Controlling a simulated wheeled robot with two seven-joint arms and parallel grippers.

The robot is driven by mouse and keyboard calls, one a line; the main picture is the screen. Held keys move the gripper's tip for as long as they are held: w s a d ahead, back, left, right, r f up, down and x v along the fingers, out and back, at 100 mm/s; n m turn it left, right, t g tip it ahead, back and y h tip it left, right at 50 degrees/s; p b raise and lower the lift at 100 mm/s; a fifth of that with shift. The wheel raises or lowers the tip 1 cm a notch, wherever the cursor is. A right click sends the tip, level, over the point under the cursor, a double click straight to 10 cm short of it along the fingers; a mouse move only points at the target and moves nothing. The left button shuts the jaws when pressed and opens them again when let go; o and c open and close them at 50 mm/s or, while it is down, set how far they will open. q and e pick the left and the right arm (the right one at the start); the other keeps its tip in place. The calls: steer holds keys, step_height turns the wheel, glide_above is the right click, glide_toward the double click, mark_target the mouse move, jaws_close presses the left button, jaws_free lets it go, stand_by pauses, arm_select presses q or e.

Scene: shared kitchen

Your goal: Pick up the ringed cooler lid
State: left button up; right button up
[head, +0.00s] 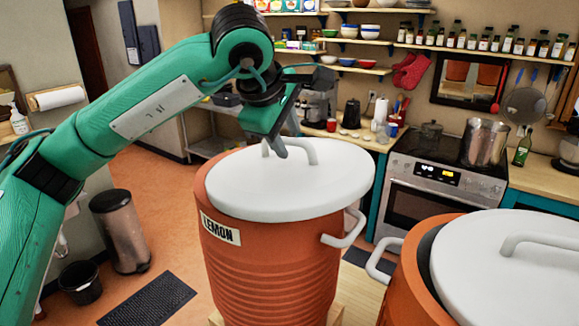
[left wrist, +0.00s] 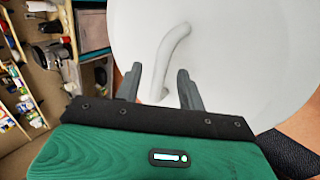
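The orange cooler (head: 265,265) with rings around its body and a "LEMON" label stands in the middle of the head view. Its round white lid (head: 335,185) lies on top, with a raised white bar handle (head: 305,150). My left gripper (head: 276,148) is over the lid at the handle's left part, pointing down. In the left wrist view the gripper (left wrist: 160,70) is open. The near end of the handle (left wrist: 172,45) shows between its two fingers, and the white lid (left wrist: 235,60) lies beyond. I cannot tell whether the fingers touch the handle. My right gripper is not in view.
A second orange cooler (head: 405,285) stands close at the right, its white lid (head: 500,270) on top with a dark gap at the left. A stove (head: 440,190) with a steel pot (head: 485,142) is behind. A trash bin (head: 122,230) stands on the open floor at left.

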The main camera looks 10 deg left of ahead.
arm_select(q)
jaws_close()
steer(key=shift+r, duration=0.15)
